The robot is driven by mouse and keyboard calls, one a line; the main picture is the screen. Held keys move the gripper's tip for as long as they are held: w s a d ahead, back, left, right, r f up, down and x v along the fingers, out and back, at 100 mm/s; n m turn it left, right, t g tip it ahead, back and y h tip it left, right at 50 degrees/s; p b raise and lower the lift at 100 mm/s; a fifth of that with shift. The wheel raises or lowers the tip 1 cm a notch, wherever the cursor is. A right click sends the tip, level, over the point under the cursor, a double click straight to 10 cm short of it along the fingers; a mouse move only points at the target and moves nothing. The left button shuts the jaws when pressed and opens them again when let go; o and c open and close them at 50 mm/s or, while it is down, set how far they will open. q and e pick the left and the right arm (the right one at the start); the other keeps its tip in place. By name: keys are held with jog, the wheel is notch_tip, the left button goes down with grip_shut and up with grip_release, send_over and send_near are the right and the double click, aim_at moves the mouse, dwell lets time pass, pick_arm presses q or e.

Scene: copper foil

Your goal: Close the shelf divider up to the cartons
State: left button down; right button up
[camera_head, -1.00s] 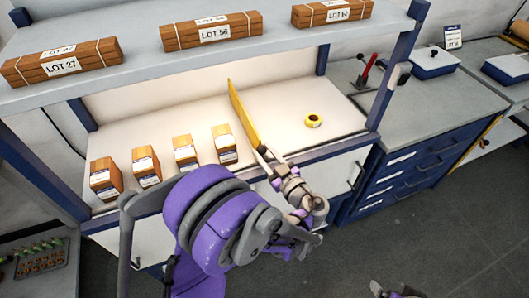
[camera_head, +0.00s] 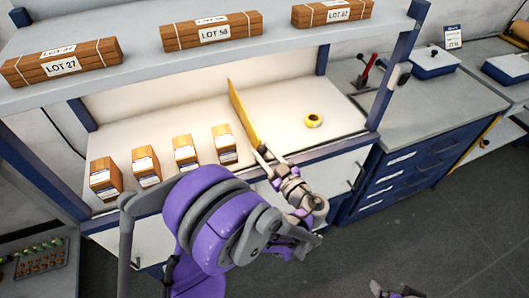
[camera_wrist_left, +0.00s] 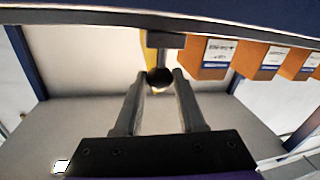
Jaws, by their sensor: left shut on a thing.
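The yellow shelf divider (camera_head: 242,115) stands upright on the lit shelf, running from front to back. Several brown cartons with white labels stand in a row to its left; the nearest carton (camera_head: 224,144) is a small gap away from it. My left gripper (camera_head: 265,156) is at the divider's front end. In the left wrist view its fingers (camera_wrist_left: 159,82) are shut on a dark round knob (camera_wrist_left: 158,76) at the divider's front. A part of what looks like my right gripper (camera_head: 393,291) shows at the bottom edge; its fingers cannot be made out.
A yellow tape roll (camera_head: 313,121) lies on the shelf right of the divider, with bare shelf between. Wooden bundles, such as LOT 58 (camera_head: 212,29), lie on the upper shelf. A blue post (camera_head: 397,65) bounds the bay at right. A drawer bench (camera_head: 425,105) stands beyond.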

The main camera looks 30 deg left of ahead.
pick_arm(q)
jog(key=s+a, duration=0.3)
jog(key=s, duration=0.1)
jog(key=shift+a+b, duration=0.2)
jog(key=shift+b, duration=0.1)
jog(key=shift+w, duration=0.1)
jog(key=c, duration=0.5)
grip_release()
jog(key=shift+d, duration=0.1)
jog(key=b+v, duration=0.1)
jog(key=v, duration=0.9)
jog(key=shift+s+d+r, duration=0.1)
jog(key=shift+s+d, duration=0.1)
jog(key=shift+d, duration=0.15)
